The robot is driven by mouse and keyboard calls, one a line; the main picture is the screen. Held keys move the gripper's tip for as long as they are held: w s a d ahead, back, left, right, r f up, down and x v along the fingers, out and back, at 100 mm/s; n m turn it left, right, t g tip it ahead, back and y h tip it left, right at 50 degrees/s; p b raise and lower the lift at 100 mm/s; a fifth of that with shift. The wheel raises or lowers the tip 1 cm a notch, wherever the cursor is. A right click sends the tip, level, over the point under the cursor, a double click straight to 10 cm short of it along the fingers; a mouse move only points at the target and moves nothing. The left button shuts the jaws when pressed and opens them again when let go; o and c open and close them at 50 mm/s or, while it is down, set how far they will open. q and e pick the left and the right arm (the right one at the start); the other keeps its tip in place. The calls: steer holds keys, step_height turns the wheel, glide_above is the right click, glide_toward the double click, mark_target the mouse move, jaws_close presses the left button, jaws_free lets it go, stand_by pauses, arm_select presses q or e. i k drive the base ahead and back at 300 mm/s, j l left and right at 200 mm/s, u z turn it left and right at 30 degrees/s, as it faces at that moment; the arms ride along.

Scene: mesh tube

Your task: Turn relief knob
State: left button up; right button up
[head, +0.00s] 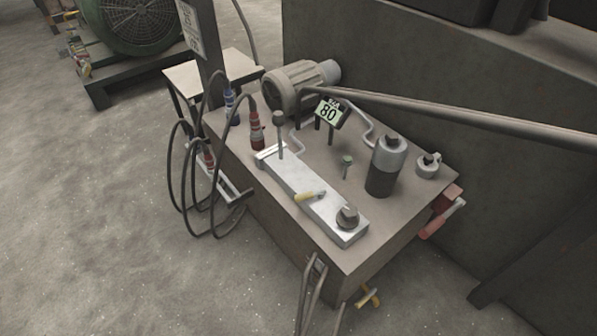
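A dark round knob (347,216) stands on the near right end of the pale metal manifold block (300,190) on top of the bench-like tank (320,250). An upright lever with a dark ball end (279,120) rises from the block's far end. No label shows which part is the relief knob. Neither of my grippers can be made out in this view.
A yellow valve handle (370,298) and grey bars (312,285) are at the front. Floor at left is clear.

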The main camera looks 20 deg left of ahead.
mark_target(348, 218)
steer(key=j+u, duration=0.3)
steer(key=j, duration=0.85)
steer(key=j+u, duration=0.25)
steer(key=j, duration=0.9)
steer(key=i, duration=0.05)
